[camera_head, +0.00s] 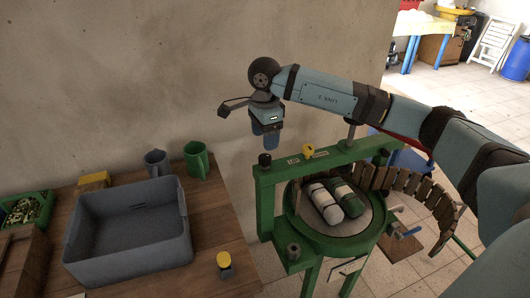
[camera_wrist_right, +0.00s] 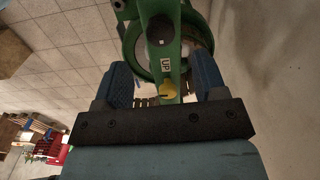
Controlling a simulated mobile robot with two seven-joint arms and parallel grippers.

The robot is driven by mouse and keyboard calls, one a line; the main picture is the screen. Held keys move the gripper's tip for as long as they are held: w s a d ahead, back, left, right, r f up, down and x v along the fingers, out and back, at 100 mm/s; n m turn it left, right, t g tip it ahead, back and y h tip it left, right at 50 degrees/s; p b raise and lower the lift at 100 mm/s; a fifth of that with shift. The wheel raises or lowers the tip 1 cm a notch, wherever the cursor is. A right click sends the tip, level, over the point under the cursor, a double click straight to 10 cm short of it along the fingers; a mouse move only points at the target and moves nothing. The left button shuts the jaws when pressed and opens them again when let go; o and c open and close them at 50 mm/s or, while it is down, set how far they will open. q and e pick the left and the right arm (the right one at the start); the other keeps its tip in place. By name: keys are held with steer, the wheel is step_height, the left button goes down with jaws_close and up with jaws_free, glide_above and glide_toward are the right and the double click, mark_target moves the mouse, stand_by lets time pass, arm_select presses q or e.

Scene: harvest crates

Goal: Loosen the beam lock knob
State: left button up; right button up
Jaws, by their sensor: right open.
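A green press frame (camera_head: 262,200) stands right of the table, with a green beam across its top. A black knob (camera_head: 264,159) sits at the beam's left end, and a yellow knob (camera_head: 308,150) stands farther right. I cannot tell which is the lock knob. My right gripper (camera_head: 267,146) points down just above the black knob, apart from it. In the right wrist view, my blue fingers (camera_wrist_right: 163,80) are spread and empty. There the yellow knob (camera_wrist_right: 170,88) shows between them, beyond a label reading UP and a round black part (camera_wrist_right: 160,30).
A white and a green roll-shaped object (camera_head: 342,197) lie on the press's round plate. A grey crate (camera_head: 130,255), green mug (camera_head: 196,160), grey mug (camera_head: 156,162) and yellow-topped jar (camera_head: 224,266) stand on the wooden table. A wall is close behind.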

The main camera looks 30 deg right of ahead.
mark_target(265, 157)
step_height(265, 157, up, 6)
steer(key=shift+f, duration=0.1)
steer(key=shift+s, duration=0.1)
stand_by(0.6)
